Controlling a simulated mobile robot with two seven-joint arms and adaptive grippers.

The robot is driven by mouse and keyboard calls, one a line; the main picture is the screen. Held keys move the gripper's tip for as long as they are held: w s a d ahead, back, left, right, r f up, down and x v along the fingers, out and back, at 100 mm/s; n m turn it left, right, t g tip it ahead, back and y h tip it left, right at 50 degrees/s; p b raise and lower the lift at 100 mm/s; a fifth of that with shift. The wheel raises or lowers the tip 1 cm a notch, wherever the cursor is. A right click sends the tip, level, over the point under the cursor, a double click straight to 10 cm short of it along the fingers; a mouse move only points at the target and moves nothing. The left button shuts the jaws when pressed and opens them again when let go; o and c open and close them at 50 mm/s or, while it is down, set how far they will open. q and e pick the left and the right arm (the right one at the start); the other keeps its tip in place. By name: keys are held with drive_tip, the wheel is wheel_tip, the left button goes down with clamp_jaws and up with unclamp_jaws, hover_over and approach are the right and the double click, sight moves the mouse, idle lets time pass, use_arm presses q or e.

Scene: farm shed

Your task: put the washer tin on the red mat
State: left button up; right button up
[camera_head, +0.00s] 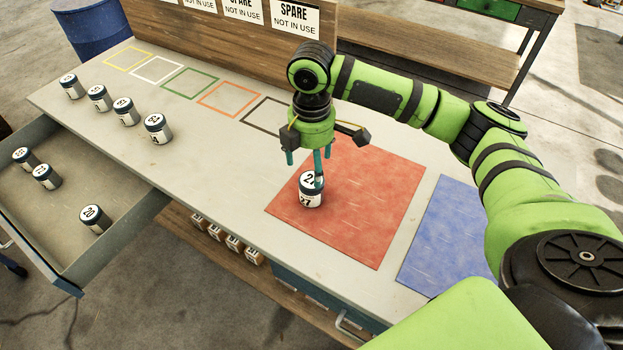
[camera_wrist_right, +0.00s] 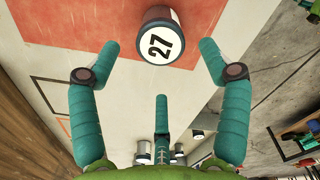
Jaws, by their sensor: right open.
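No writing in view says which tin holds washers. My right gripper (camera_head: 308,165) is just above the tin with its teal fingers spread. In the right wrist view the open fingers (camera_wrist_right: 160,62) hold nothing, and the tin lies beyond their tips. One finger covers part of the tin's top in the head view. My left gripper is out of view.
Several similar tins (camera_head: 126,112) stand at the bench's left. An open drawer (camera_head: 130,222) holds three more. Coloured outlines (camera_head: 190,82) line the bench below an upright board (camera_head: 245,38). A blue mat (camera_head: 448,242) lies right of the red one. The bench middle is clear.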

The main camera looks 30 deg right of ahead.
sight(311, 180)
drive_tip(key=shift+r, duration=1.55)
